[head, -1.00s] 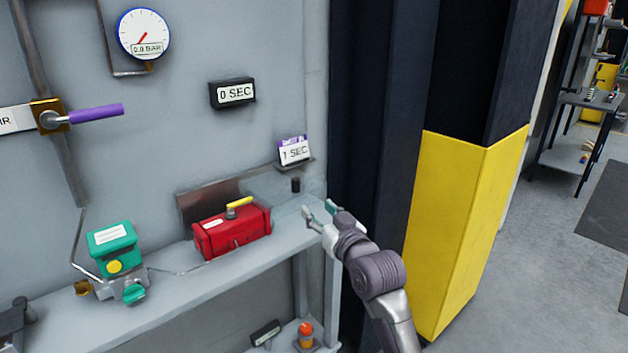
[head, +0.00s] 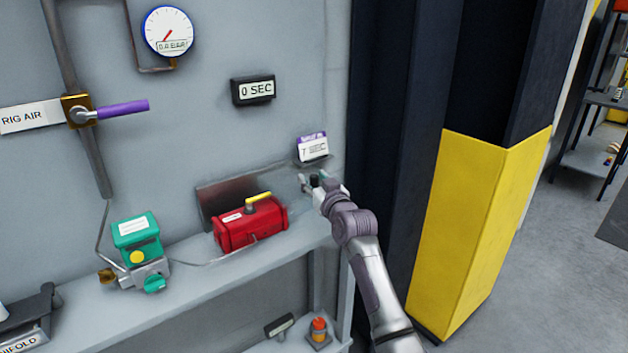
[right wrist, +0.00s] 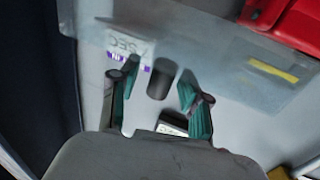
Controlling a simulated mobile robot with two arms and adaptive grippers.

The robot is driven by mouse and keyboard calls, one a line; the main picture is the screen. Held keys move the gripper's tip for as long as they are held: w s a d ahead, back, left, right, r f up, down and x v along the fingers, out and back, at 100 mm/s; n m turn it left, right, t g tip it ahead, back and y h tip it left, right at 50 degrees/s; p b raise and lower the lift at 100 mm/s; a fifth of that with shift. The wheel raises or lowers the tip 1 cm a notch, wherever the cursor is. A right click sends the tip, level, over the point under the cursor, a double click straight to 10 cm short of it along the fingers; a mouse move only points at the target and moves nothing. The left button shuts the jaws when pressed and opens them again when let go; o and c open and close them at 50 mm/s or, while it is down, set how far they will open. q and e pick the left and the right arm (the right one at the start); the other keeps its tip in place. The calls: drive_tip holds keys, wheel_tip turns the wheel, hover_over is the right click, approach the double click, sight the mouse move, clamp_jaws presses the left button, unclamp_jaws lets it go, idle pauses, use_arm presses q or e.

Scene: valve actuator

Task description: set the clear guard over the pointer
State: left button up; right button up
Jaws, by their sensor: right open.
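The red actuator (head: 250,226) sits on the grey shelf with the yellow pointer (head: 258,198) on its top. The clear guard is faint beside it on the right (head: 292,200); in the right wrist view it is a see-through sheet (right wrist: 225,60) with a dark knob (right wrist: 160,80). My right gripper (head: 311,184) is at the knob in the head view. In the right wrist view its open teal fingers (right wrist: 158,84) stand on either side of the knob; I cannot tell whether they touch it. My left gripper is not in view.
A teal regulator (head: 139,245) stands left on the shelf (head: 215,285). A card holder (head: 313,148) is on the wall just above my right gripper. A yellow and black column (head: 480,220) stands close to the right of my arm. An orange-topped item (head: 319,327) is below.

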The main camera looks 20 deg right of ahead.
clamp_jaws()
idle(0.3)
